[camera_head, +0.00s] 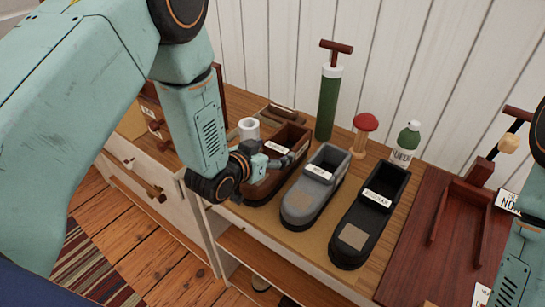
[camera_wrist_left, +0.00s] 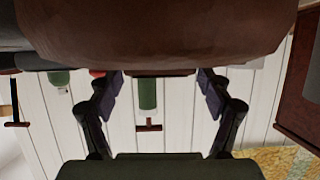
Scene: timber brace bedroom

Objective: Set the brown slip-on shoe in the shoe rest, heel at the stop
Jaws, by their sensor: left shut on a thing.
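The brown slip-on shoe (camera_head: 291,139) stands at the left of a row of three shoes on the cabinet top, its toe toward the front. A white label is on it, partly covered. My left gripper (camera_head: 273,163) is shut on its left side, and its fingers partly hide the shoe. In the left wrist view the brown shoe (camera_wrist_left: 160,30) fills the top, above the gripper (camera_wrist_left: 160,76). A dark red wooden rest (camera_head: 439,217) with two rails and a raised back block lies at the right, apparently the shoe rest; it looks empty. My right gripper is out of view.
A grey shoe (camera_head: 304,200) and a black shoe (camera_head: 350,238) stand between the brown shoe and the rest. Behind them are a green pump (camera_head: 327,105), a red-topped stand (camera_head: 362,135) and a green-and-white bottle (camera_head: 405,143). My right arm crosses the right edge.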

